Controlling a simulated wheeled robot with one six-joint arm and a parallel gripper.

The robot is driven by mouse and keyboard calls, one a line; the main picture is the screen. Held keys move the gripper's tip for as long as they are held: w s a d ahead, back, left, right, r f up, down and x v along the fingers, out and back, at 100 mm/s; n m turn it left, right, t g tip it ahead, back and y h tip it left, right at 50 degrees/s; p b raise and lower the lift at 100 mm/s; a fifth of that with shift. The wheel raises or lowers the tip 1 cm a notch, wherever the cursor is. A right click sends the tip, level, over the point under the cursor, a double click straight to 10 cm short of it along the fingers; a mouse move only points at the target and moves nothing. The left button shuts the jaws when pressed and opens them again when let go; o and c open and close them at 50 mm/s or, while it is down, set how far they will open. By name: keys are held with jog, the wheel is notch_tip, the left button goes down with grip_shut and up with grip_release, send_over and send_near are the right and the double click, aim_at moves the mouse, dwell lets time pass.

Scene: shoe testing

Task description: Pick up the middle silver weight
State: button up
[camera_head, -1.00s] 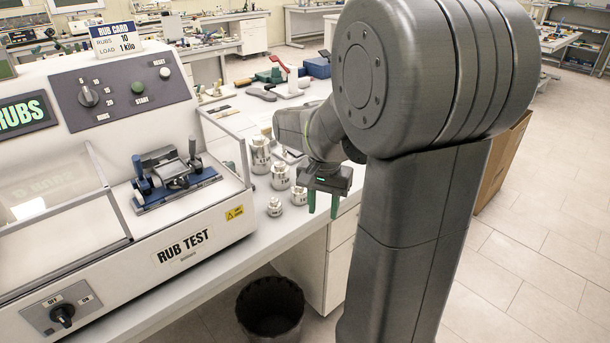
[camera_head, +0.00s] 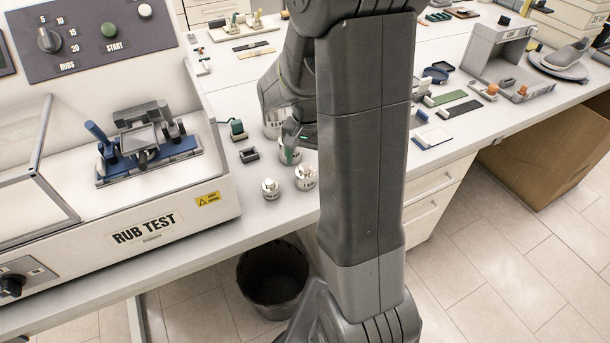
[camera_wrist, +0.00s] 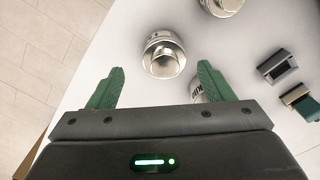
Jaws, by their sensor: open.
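Several silver knobbed weights stand on the white bench in the head view. A weight (camera_head: 288,156) between these is partly covered by my gripper (camera_head: 291,142). In the wrist view my gripper (camera_wrist: 160,72) is open, with its green fingers apart. A round weight (camera_wrist: 163,55) shows just beyond the gap between the fingertips. A labelled weight (camera_wrist: 196,90) is mostly hidden behind the right finger. Another weight (camera_wrist: 221,5) is cut off at the top.
A grey block (camera_head: 249,155) and a green-topped piece (camera_head: 237,129) stand left of the weights. The rub test machine (camera_head: 150,235) fills the left. A dark bin (camera_head: 272,280) is on the floor below the bench edge. Swatches (camera_head: 444,98) lie to the right.

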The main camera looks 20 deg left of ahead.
aim_at(305, 167)
jog(key=f, duration=0.3)
jog(key=shift+s+a+f+p, duration=0.1)
jog(key=shift+a+f+p, duration=0.1)
jog(key=shift+a+p, duration=0.15)
jog(key=shift+f, duration=0.6)
jog(key=shift+c, duration=0.2)
jog(key=shift+r, duration=0.1)
grip_shut()
